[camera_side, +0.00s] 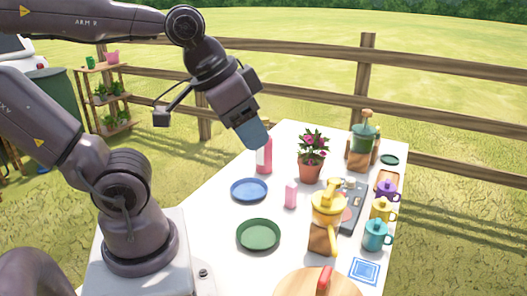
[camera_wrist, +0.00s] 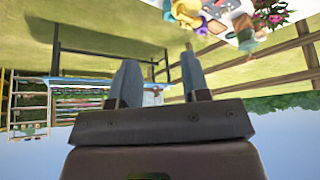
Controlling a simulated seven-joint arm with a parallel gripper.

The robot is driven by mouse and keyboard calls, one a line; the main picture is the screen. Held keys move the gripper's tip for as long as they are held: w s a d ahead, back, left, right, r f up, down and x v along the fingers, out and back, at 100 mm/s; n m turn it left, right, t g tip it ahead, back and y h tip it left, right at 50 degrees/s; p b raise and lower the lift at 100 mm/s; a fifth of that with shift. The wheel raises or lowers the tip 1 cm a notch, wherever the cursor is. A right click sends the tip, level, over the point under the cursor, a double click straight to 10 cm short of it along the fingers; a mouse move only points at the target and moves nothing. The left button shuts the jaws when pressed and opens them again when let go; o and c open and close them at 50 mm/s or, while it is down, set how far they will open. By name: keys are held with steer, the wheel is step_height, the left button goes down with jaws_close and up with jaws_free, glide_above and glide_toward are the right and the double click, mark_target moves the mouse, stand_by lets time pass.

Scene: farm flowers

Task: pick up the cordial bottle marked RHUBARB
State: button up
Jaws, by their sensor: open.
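A pink-red bottle (camera_side: 264,158) with a pale label stands on the far left part of the white table in the side view. Its label is too small to read, and its top is hidden behind my gripper (camera_side: 256,138). My gripper points down and slightly right, its fingertips overlapping the bottle's top in the picture; I cannot tell whether they touch. In the wrist view my gripper (camera_wrist: 160,78) has two fingers apart with nothing between them. The bottle cannot be made out there. A smaller pink item (camera_side: 290,195) stands nearer on the table.
A blue plate (camera_side: 249,189) and green plate (camera_side: 258,235) lie on the table (camera_side: 220,217). A potted flower (camera_side: 311,160), yellow pitcher (camera_side: 326,205), green dispenser (camera_side: 362,140) and several mugs crowd the right. A wooden fence (camera_side: 450,70) runs behind.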

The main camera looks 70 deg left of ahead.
steer(key=o, duration=0.4)
